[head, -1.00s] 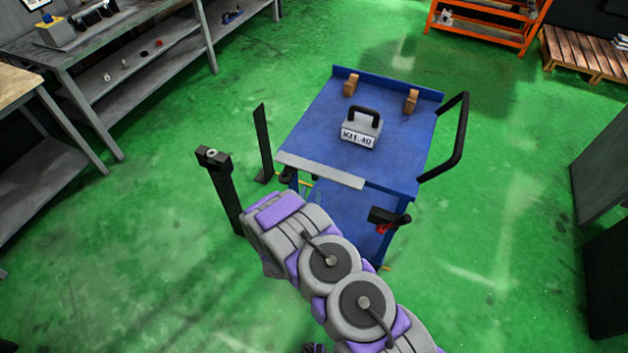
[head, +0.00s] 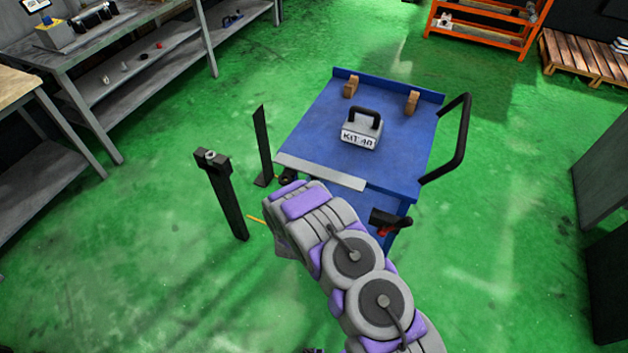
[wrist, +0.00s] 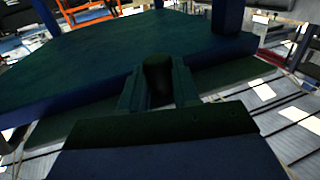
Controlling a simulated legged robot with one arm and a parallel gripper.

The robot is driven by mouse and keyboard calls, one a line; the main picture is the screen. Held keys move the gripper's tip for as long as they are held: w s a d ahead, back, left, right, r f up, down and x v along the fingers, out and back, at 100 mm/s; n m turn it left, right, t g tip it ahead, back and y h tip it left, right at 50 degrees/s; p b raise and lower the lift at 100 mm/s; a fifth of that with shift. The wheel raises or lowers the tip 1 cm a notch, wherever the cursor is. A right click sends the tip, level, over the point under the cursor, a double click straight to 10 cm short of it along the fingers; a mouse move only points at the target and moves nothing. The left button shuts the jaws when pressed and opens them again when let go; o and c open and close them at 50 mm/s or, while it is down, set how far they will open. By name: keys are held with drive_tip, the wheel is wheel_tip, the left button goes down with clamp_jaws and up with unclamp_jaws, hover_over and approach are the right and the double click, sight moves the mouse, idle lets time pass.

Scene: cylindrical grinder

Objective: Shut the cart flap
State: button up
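The blue cart (head: 400,135) stands in the middle of the head view, with a light grey strip (head: 320,171) along the near edge of its top. I cannot tell whether this strip is the flap. A black latch-like part with red (head: 388,220) is at the near right corner. My arm covers the cart's near side, hiding my gripper in the head view. In the wrist view my gripper (wrist: 158,92) has its fingers on either side of a dark rounded piece (wrist: 158,75), near a dark blue cart panel (wrist: 80,65). Contact is too dark to judge.
A grey case marked KIT (head: 360,137) and two wooden blocks (head: 412,101) sit on the cart. A black handle (head: 462,140) sticks out right. Black posts (head: 226,200) stand left of my arm. Workbenches line the left. Green floor is open on the right.

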clamp_jaws()
drive_tip(key=shift+r, duration=0.15)
